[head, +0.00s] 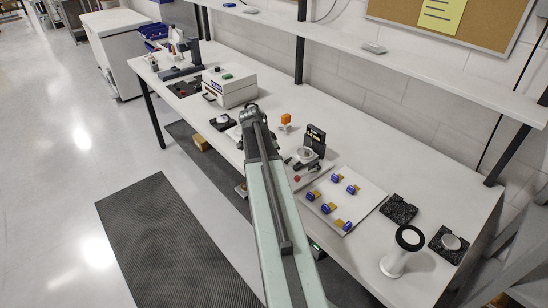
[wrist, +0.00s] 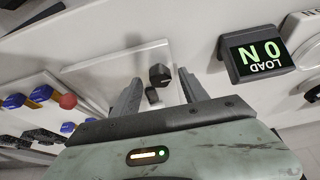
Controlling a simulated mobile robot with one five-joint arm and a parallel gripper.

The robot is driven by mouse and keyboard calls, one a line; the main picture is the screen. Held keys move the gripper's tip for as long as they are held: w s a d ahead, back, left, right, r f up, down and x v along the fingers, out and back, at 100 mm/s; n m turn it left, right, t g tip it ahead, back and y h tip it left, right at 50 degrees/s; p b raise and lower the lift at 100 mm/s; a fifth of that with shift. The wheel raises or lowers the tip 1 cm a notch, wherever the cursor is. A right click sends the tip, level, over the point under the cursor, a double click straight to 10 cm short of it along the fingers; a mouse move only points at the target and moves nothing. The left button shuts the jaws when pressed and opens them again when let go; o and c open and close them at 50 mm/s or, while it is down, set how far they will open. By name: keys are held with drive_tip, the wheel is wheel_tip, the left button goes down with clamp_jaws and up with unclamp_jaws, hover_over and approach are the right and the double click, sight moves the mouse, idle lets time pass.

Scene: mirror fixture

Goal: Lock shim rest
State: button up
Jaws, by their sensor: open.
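In the wrist view, my gripper (wrist: 159,78) is open, with one finger at each side of a small dark knob (wrist: 160,73). A smaller dark piece (wrist: 152,95) sits just below the knob in the picture. Both are on a pale plate (wrist: 110,66), and I see no finger touching the knob. In the head view, my arm hides my gripper and part of the fixture. The fixture's round mirror part (head: 305,154) and black display (head: 315,134) show right of my arm. The display also shows upside down in the wrist view (wrist: 260,54), reading LOAD 0 N. I cannot tell which part is the shim rest lock.
A red knob (head: 297,178) is near the fixture's front. A white tray (head: 365,208) with several blue-and-gold pieces lies to the right. A white box (head: 229,90) stands left.

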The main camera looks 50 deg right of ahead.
drive_tip(key=p+v, duration=0.7)
drive_tip(key=shift+a+r, duration=0.2)
drive_tip(key=shift+r, duration=0.15)
